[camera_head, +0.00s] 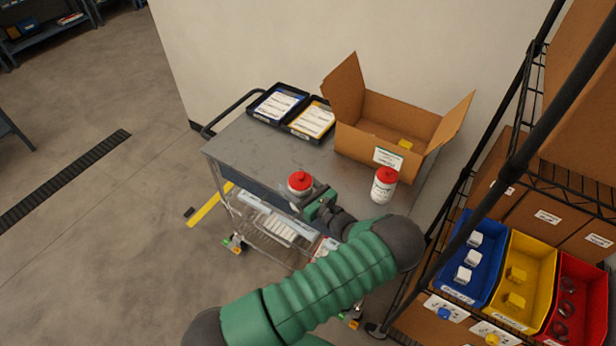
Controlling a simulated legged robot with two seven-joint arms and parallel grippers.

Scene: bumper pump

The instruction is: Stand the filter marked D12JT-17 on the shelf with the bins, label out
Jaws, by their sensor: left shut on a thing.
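My left gripper (308,201) is at the front edge of the cart, shut on a white filter with a red top (299,184). The gripper hides most of that filter's body, and I cannot read its marking. A second white filter with a red top (384,186) stands upright on the cart at the right, in front of the open box; its label print is too small to read. The shelf with the bins is the black wire rack at the right, holding a blue bin (457,291), a yellow bin (541,262) and a red bin (584,290). My right gripper is not in view.
The grey cart (246,148) carries two black trays with papers, one blue-marked (276,104) and one yellow-marked (312,121), and an open cardboard box (390,121). A black rack post (515,165) crosses the view between cart and bins. Floor at left is mostly clear.

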